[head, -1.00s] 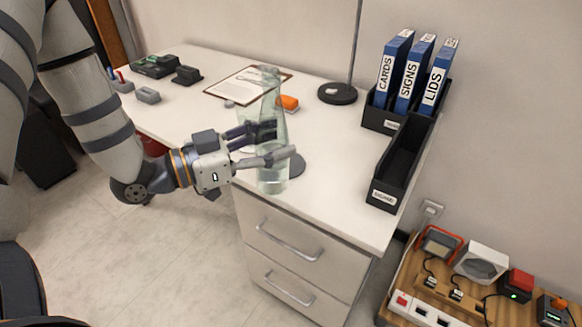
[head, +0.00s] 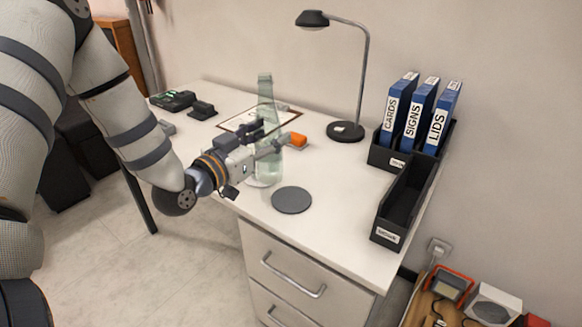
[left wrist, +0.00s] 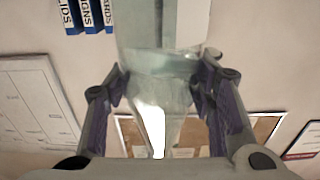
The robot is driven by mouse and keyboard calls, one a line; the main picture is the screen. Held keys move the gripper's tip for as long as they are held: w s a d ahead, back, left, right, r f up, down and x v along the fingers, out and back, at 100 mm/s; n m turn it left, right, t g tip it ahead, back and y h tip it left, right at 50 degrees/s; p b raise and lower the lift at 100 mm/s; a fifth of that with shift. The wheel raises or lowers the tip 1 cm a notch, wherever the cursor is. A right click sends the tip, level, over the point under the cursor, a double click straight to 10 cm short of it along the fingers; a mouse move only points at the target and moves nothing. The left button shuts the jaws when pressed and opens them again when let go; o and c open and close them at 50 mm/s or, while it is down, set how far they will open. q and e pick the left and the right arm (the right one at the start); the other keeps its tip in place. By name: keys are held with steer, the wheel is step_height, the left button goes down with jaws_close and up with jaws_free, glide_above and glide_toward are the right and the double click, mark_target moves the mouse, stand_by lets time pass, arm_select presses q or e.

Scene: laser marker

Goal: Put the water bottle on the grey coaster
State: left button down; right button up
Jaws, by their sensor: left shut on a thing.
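The water bottle (head: 266,100), clear and pale green, stands upright in my left gripper (head: 268,139), which is shut around its body. In the left wrist view the bottle (left wrist: 160,85) sits between both fingers. The grey coaster (head: 291,200), a dark flat disc, lies bare near the desk's front edge. The bottle is behind and a little left of the coaster in the head view. A pale surface shows at the bottle's base; I cannot tell whether the base touches it. My right gripper is not in view.
The white desk (head: 330,215) has free room right of the coaster. A black tray (head: 405,200) and binders (head: 419,115) stand at the right. A lamp (head: 345,130), an orange item (head: 298,139) and a clipboard (head: 232,123) are behind the bottle.

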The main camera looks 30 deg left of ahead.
arm_select(q)
steer(key=w+d+f+b, duration=0.2)
steer(key=w+f, duration=0.3)
steer(key=f, duration=0.4)
steer(key=shift+w+d+b, duration=0.15)
steer(key=shift+w+b, duration=0.15)
steer(key=c, duration=0.7)
jaws_free()
steer(key=shift+f, duration=0.3)
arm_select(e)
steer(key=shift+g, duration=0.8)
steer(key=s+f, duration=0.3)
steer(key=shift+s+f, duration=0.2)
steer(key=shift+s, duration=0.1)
